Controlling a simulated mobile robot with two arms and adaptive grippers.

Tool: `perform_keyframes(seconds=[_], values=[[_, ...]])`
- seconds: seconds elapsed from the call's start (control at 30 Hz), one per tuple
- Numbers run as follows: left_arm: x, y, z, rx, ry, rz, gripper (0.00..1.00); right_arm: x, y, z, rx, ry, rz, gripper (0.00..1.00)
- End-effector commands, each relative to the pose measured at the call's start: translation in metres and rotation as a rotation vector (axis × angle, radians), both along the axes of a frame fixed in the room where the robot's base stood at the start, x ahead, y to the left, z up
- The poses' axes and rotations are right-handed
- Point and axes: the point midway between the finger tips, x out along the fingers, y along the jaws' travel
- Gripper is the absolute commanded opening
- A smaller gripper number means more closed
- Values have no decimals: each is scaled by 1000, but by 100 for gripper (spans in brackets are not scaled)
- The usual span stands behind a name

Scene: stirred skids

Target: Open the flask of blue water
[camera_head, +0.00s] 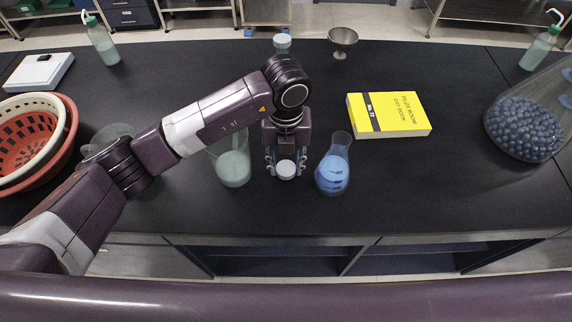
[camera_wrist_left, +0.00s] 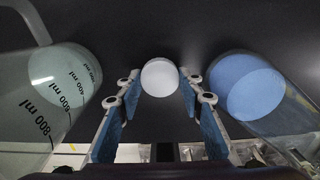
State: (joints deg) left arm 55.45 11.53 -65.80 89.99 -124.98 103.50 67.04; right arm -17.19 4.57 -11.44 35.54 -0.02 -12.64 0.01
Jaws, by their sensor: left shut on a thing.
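The flask of blue water (camera_head: 332,174) stands on the black bench, just right of my left gripper. It also shows at the right of the left wrist view (camera_wrist_left: 248,88). I see no cap on its neck in the head view. My left gripper (camera_head: 286,166) points down between this flask and a beaker of pale green liquid (camera_head: 233,170). It is shut on a small white round cap (camera_head: 286,170), which shows between the fingertips in the left wrist view (camera_wrist_left: 159,77). The cap's underside is hidden. My right gripper is not in view.
A yellow book (camera_head: 388,114) lies right of the flask. A large vessel of dark blue balls (camera_head: 524,128) stands at the far right. Baskets (camera_head: 68,140) and a scale (camera_head: 40,72) are at the left. A metal bowl (camera_head: 343,38) stands at the back. The bench's front edge is close.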

Motion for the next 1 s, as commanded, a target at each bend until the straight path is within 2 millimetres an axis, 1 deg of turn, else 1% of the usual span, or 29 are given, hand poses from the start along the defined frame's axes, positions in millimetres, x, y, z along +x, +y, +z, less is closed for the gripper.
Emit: perform_keyframes(seconds=[0.03, 0.13, 0.33, 0.47, 0.5, 0.63, 0.87, 1.0], values=[[-1, 0, -6, 1, 4, 0, 6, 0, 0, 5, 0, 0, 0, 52], [-1, 0, -15, 1, 1, -1, 6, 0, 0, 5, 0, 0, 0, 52], [0, 0, -16, 0, 0, -1, 6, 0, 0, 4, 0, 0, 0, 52], [0, 0, -20, 0, -1, -1, 6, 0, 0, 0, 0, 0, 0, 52], [0, 0, -18, 0, -1, -1, 38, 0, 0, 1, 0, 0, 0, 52], [0, 0, -18, 0, -1, -1, 52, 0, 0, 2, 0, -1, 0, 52], [0, 0, -18, 0, 0, -1, 52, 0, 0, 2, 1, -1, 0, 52], [0, 0, -13, 0, 0, -1, 52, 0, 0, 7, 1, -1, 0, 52]])
